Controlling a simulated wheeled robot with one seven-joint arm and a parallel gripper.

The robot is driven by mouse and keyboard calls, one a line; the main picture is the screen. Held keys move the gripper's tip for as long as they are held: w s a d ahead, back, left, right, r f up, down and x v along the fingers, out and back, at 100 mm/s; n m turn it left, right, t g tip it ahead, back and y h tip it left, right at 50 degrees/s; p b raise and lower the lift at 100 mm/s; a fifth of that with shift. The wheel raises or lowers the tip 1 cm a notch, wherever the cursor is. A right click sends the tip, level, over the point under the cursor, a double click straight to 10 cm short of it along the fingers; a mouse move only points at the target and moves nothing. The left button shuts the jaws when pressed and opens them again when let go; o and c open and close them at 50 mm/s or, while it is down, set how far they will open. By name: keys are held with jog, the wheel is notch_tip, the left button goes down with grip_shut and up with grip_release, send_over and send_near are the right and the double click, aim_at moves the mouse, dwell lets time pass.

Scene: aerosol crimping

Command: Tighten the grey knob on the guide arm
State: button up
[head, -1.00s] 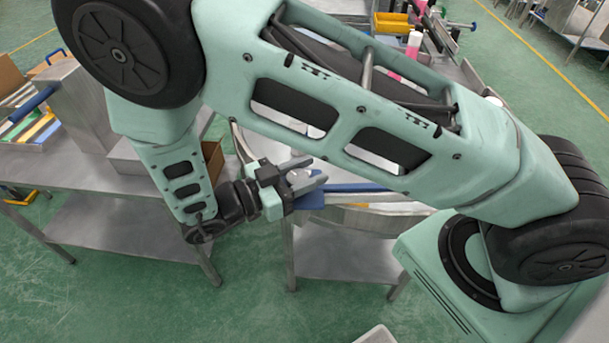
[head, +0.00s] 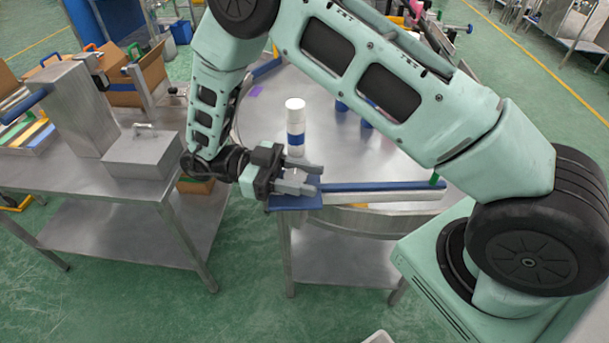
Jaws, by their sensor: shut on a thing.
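The guide arm (head: 390,187) is a long blue and grey bar along the near rim of the round metal table (head: 390,160). Its left end meets a blue block (head: 297,203) at the rim. My gripper (head: 314,178) is at this block, reaching in from the left with its grey fingers just above it. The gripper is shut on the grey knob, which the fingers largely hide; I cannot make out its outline.
A white can with a blue band (head: 296,128) stands upright just behind my gripper. Blue items (head: 367,114) stand farther back, partly behind my arm. A side table with a lidded metal box (head: 145,154) and an open cardboard box (head: 137,75) is at left.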

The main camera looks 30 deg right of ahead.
jog(key=shift+m+g+y, duration=0.4)
jog(key=shift+y, duration=0.1)
jog(key=o, duration=1)
